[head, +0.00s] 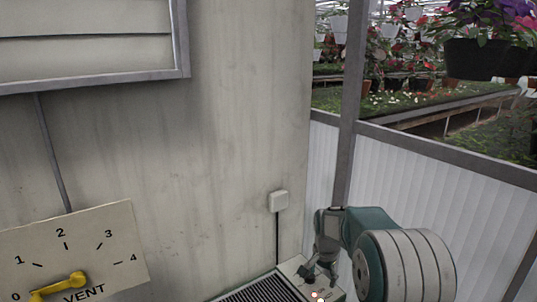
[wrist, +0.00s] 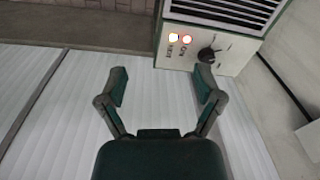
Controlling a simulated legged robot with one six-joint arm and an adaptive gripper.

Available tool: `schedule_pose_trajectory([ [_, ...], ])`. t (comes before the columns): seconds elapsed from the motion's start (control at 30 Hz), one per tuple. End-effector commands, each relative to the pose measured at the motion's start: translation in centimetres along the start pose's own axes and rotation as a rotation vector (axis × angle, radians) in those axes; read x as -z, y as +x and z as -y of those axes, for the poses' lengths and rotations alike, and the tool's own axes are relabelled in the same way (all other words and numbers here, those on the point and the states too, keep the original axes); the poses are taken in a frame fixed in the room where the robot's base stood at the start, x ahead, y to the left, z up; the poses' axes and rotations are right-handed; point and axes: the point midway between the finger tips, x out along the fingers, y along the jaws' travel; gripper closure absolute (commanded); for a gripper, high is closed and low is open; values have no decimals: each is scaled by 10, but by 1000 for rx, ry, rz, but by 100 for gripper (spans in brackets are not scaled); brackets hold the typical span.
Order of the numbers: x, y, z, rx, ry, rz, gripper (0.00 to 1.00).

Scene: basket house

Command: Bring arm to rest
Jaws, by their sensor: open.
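My gripper (head: 320,274) hangs at the lower right of the head view, with part of my teal and white arm beside it. In the wrist view the two dark fingers of my gripper (wrist: 161,86) stand wide apart with nothing between them. In the head view the gripper is over or in front of the control end of a grilled unit (head: 292,265); the gap is hard to judge. In the wrist view that unit (wrist: 229,60) lies beyond the fingertips, with two lit lamps (wrist: 180,39) and a black knob (wrist: 208,54).
A VENT dial plate (head: 105,245) marked from 0 to 4 is at lower left, its yellow handle (head: 60,287) near 0. A small white box (head: 278,201) with a cable is on the wall. A framed white panel wall (head: 440,185) stands at right, with potted flowers (head: 480,50) beyond.

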Motion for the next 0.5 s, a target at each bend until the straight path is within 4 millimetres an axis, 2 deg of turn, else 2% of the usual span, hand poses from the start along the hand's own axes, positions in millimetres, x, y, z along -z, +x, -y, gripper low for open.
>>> schedule_pose_trajectory([
  [0.27, -26, -67, -25, 46, -108, -54, 15],
  [0.5, -66, -130, -65, 91, -250, -123, 15],
])
